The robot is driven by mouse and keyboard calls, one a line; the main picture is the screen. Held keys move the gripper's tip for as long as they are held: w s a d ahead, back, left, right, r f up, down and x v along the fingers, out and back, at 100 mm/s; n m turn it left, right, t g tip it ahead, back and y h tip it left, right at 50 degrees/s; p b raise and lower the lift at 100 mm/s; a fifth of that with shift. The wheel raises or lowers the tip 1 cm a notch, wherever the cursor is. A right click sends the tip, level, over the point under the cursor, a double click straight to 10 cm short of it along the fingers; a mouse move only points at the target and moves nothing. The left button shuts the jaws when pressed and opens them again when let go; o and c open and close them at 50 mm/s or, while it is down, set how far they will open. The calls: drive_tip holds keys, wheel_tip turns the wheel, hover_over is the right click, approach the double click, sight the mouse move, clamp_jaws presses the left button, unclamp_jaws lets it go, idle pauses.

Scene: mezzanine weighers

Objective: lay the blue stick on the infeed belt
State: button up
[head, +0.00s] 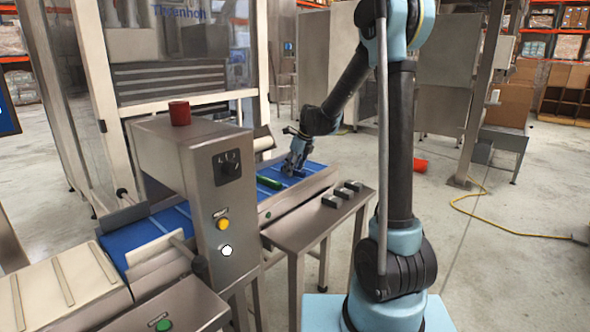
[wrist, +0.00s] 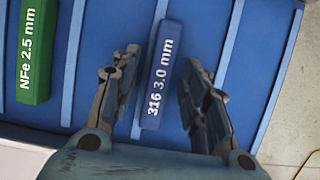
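The blue stick (wrist: 161,72), marked "316 3.0 mm", lies on the blue belt (wrist: 103,25) in the wrist view. My gripper (wrist: 163,68) is open, with one finger on each side of the stick and a visible gap on both sides. In the head view my gripper (head: 291,168) reaches down over the right-hand stretch of the blue belt (head: 252,200), beyond the steel housing. The blue stick is hard to make out there beside the fingers. A green stick (wrist: 37,50), marked "NFe 2.5 mm", lies to the left on the same belt; it also shows in the head view (head: 270,183).
The steel housing (head: 205,165) straddles the belt, with a red cup-like object (head: 180,113) on top. A narrow steel side table (head: 325,218) with several small dark blocks stands in front of the belt. An orange-red object (head: 420,165) is on the floor behind my arm.

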drive_tip(key=shift+r, duration=0.1)
drive_tip(key=v, duration=1.1)
drive_tip(key=s+d+n, duration=0.6)
drive_tip(key=s+d, duration=0.1)
drive_tip(key=s, duration=0.2)
drive_tip(key=s+d+f+n+h, duration=0.1)
drive_tip(key=s+d+f+n, duration=0.3)
drive_tip(key=s, duration=0.5)
drive_tip(key=s+d+f+n+h, duration=0.1)
drive_tip(key=s+d+f+n, duration=0.4)
drive_tip(key=s+n, duration=0.4)
drive_tip(key=s+d+f+n+h, duration=0.1)
drive_tip(key=s+d+f+n, duration=0.4)
drive_tip(key=s, duration=0.6)
drive_tip(key=shift+d+n+g, duration=0.2)
drive_tip(key=shift+n+g, duration=0.1)
drive_tip(key=shift+n, duration=0.6)
drive_tip(key=shift+f, duration=0.15)
